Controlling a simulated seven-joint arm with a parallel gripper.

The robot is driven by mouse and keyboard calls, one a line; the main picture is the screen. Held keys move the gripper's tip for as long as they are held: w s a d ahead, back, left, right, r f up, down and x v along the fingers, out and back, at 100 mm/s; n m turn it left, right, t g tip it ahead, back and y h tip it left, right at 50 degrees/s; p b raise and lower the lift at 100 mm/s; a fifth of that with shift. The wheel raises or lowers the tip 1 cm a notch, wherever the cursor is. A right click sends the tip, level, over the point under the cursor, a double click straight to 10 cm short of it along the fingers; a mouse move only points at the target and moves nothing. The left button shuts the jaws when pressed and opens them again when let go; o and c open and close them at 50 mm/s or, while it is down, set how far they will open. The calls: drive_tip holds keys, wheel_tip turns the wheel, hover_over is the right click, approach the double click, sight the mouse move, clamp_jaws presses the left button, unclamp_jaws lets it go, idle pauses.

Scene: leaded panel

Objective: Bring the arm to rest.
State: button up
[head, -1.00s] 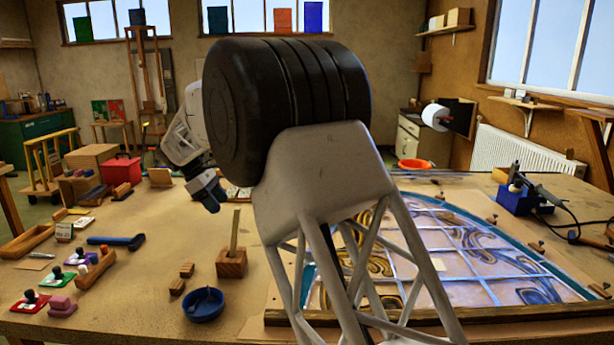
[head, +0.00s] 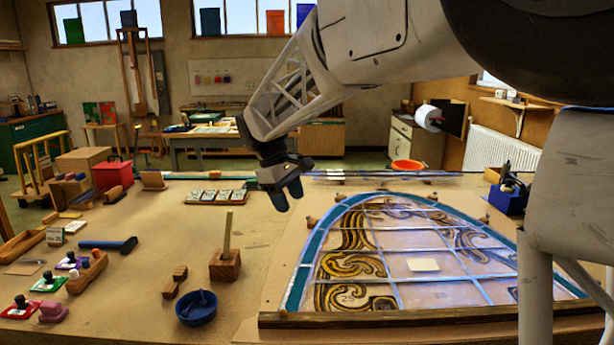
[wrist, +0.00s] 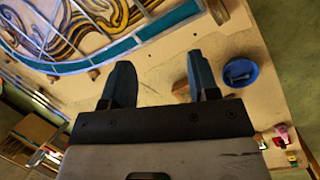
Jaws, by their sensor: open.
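My gripper (head: 282,190) hangs above the workbench (head: 150,275), just left of the arched top of the leaded panel (head: 420,264). Its jaws point down and are apart, with nothing between them. In the wrist view my gripper (wrist: 161,82) shows two dark fingers spread over bare bench top. The leaded panel (wrist: 75,30) lies flat beyond the fingers, its teal border towards them. In the head view my arm comes in from the upper right and covers part of the panel's right side.
A wooden block with an upright stick (head: 225,264) and a blue bowl (head: 196,308) stand left of the panel. A blue-handled hammer (head: 108,244), stamps (head: 48,282) and a red box (head: 112,174) lie further left. A tray of small packets (head: 216,197) sits behind. Bare bench lies between.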

drive_tip(key=s+d+m+y, duration=0.1)
drive_tip(key=s+d+m, duration=0.2)
drive_tip(key=s+d, duration=0.5)
drive_tip(key=s+d+f+m+t+y, duration=0.1)
drive_tip(key=s+d+f+m, duration=0.2)
drive_tip(key=s, duration=0.6)
drive_tip(key=s+d+f+m+t, duration=0.1)
drive_tip(key=s+d+f+m, duration=0.2)
drive_tip(key=s+d, duration=0.4)
drive_tip(key=s+d+f+m+y, duration=0.1)
drive_tip(key=s+d, duration=0.4)
drive_tip(key=s, duration=0.8)
drive_tip(key=shift+s+f+m+t+y, duration=0.3)
drive_tip(key=shift+f+m+t, duration=0.1)
drive_tip(key=shift+f+m, duration=0.55)
drive_tip(key=shift+w, duration=0.1)
